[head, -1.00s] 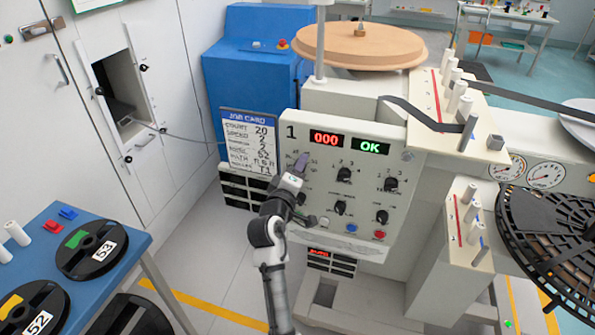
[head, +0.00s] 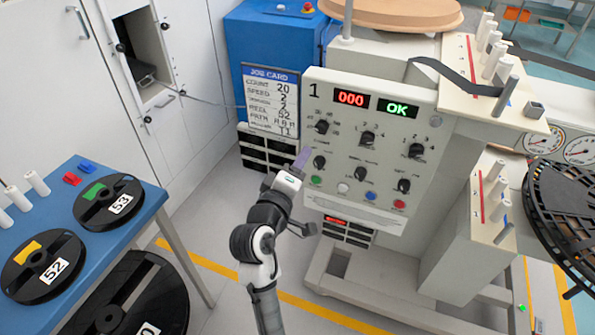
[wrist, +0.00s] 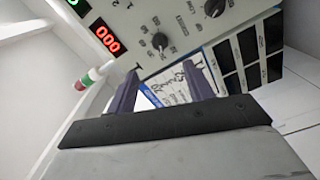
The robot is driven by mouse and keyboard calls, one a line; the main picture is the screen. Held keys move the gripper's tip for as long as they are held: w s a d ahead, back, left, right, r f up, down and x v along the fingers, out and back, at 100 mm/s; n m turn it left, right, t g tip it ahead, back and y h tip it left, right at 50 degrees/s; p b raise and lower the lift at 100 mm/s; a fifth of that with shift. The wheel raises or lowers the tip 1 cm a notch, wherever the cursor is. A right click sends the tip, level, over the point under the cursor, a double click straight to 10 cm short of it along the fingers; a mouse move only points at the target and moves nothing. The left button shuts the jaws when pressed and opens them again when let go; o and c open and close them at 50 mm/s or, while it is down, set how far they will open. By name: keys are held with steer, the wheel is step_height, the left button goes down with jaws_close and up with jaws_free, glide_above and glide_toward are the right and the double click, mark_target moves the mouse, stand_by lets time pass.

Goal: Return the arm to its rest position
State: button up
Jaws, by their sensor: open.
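My arm (head: 262,250) is bent and reaches up from the bottom of the head view. The panel carries the number 1, a red 000 display and a green OK display.
A blue table (head: 150,205) at left holds reels 52 (head: 30,283) and 53 (head: 92,216). The job card (head: 271,100) hangs left of the panel. A black reel (head: 565,205) is at right. Grey floor (head: 215,240) is open between the table and the machine.

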steer(key=shift+s+a, duration=0.1)
steer(key=shift+s, duration=0.2)
